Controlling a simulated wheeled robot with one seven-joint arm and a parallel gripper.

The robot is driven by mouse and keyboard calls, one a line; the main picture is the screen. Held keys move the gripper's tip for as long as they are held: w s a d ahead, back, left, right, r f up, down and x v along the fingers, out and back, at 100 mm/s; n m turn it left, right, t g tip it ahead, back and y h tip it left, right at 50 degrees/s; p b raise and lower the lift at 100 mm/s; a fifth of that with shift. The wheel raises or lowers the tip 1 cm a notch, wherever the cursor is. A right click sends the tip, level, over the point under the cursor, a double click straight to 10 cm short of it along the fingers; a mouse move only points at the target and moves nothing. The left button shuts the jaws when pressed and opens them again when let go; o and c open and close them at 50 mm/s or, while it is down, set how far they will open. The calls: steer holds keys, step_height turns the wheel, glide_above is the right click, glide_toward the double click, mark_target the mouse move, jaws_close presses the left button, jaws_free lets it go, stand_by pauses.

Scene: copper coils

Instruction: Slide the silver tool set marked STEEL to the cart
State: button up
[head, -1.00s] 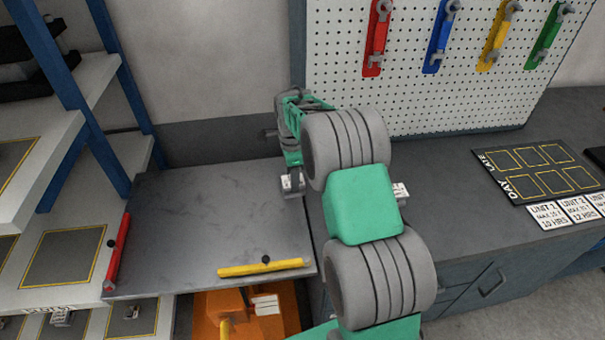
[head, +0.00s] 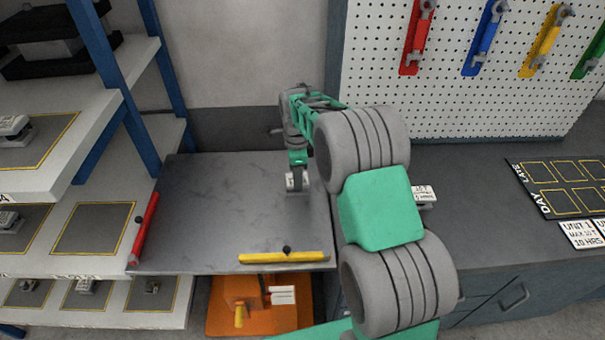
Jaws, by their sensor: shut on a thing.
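A small grey piece with a white label, which looks like the silver tool set (head: 297,188), sits on the right part of the dark grey cart top (head: 215,205), near the edge beside the workbench. The label is too small to read. My gripper (head: 297,166) is above it, pointing down and shut on it. My own arm hides the joint between cart and bench farther forward.
The cart has a red bar (head: 143,232) on its left and a yellow bar (head: 282,258) along its front. The workbench (head: 470,210) is to the right, with another white-labelled item (head: 424,196) partly behind my arm. A shelf rack (head: 70,180) stands left.

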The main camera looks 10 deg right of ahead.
steer(key=a, duration=1.9)
steer(key=shift+s, duration=0.4)
steer(key=o, duration=1.5)
steer(key=shift+c, duration=0.2)
step_height(320, 180, up, 5)
steer(key=p, duration=0.2)
steer(key=shift+p, duration=0.4)
